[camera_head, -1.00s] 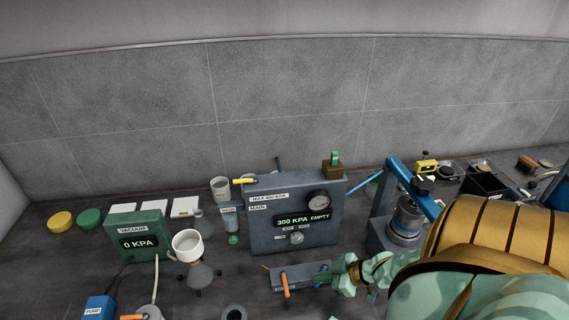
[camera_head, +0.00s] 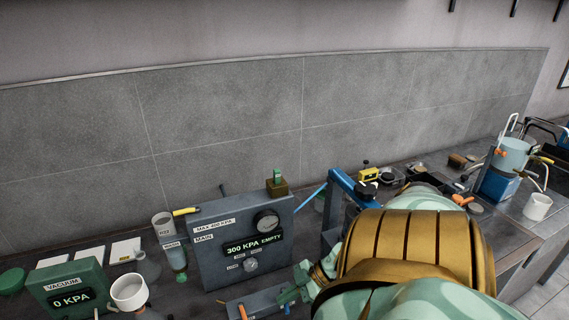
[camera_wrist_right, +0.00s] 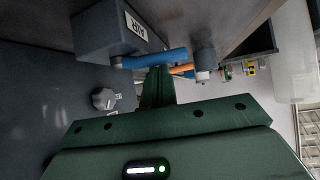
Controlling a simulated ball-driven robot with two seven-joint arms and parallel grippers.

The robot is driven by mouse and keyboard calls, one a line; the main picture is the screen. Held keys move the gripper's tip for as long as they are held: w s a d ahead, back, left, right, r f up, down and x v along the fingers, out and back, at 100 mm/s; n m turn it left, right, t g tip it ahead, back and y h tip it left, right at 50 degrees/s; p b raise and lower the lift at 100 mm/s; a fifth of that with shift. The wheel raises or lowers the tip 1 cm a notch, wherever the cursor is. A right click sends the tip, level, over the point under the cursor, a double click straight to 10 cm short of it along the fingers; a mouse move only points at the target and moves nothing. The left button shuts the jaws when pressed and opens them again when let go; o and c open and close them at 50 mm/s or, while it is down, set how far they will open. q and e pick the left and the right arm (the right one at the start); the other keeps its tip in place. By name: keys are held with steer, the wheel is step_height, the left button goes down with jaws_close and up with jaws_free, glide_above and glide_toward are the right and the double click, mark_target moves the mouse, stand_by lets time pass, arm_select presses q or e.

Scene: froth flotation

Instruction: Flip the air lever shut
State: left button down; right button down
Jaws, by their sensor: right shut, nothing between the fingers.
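A small grey valve box (camera_head: 262,302) sits on the bench in front of the main pressure panel (camera_head: 225,262). An orange lever (camera_head: 243,312) stands at its left end. In the right wrist view the box (camera_wrist_right: 100,35) carries an AIR label, with a blue lever (camera_wrist_right: 150,59) beside it and the orange lever (camera_wrist_right: 182,69) farther back. My right gripper (camera_head: 286,297) is at the right end of the box. In the wrist view its fingertips (camera_wrist_right: 158,74) are shut and empty, close to the blue lever; contact cannot be told. My left gripper is out of view.
The panel reads 300 KPA EMPTY and has a grey knob (camera_head: 251,265) and a gauge (camera_head: 267,222). A vacuum box (camera_head: 72,290) and white cup (camera_head: 129,291) stand at left. A blue-armed device (camera_head: 350,187) is partly behind my right arm.

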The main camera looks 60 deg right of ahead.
steer(key=shift+w+r, duration=0.1)
stand_by(0.3)
step_height(320, 180, up, 4)
steer(key=shift+a+f+p, duration=0.1)
steer(key=shift+a+p, duration=0.05)
steer(key=shift+p, duration=0.9)
steer(key=s+a+r+p, duration=0.6)
steer(key=a+r+p, duration=0.2)
steer(key=a, duration=0.4)
steer(key=shift+s+r, duration=0.3)
steer(key=shift+r, duration=0.2)
